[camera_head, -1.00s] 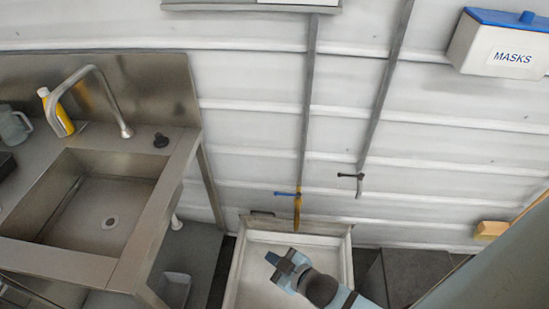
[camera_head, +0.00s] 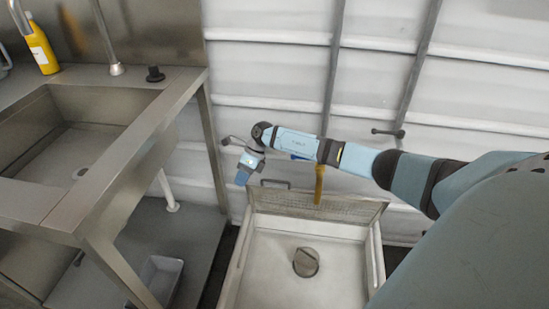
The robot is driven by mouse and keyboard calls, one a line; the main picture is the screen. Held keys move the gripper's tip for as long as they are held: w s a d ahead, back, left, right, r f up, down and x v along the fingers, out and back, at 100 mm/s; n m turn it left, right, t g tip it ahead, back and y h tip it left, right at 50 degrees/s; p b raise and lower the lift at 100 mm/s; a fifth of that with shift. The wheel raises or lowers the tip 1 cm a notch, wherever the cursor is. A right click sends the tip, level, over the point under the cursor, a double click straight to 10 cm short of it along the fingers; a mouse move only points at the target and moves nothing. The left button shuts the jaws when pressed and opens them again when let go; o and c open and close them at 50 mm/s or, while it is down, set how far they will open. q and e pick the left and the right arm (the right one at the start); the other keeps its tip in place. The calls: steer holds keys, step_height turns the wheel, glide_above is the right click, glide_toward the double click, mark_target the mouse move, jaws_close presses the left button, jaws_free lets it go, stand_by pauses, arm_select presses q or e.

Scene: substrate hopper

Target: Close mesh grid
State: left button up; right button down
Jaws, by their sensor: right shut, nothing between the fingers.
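The mesh grid (camera_head: 345,212) stands raised along the back edge of a pale floor basin (camera_head: 270,270), tilted up near the wall. Its dark handle (camera_head: 275,183) sticks up at the grid's top left. The basin below is open, with a round drain piece (camera_head: 306,262) on its floor. My right arm reaches across from the right, in front of the wall. My right gripper (camera_head: 242,178) points down, shut and empty, just left of the handle and apart from it in the picture. My left gripper is not in view.
A steel sink (camera_head: 90,130) on a stand fills the left side, its leg close to my right gripper. A yellow bottle (camera_head: 40,48) stands on it. A grey bin (camera_head: 160,278) sits below. A yellow pipe (camera_head: 319,185) comes down behind the grid.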

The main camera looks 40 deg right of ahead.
steer(key=w+d+g+h+b, duration=0.2)
steer(key=d+h+b, duration=0.3)
steer(key=d, duration=1.1)
steer(key=shift+n, duration=0.4)
steer(key=b+x, duration=0.3)
steer(key=x, duration=0.6)
steer(key=shift+s+a, duration=0.1)
steer(key=shift+s, duration=0.1)
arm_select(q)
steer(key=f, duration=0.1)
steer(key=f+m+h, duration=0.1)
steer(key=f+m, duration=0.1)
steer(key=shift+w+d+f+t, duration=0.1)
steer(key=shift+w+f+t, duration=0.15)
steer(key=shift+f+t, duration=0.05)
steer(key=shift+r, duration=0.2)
arm_select(e)
steer(key=shift+s+a, duration=0.1)
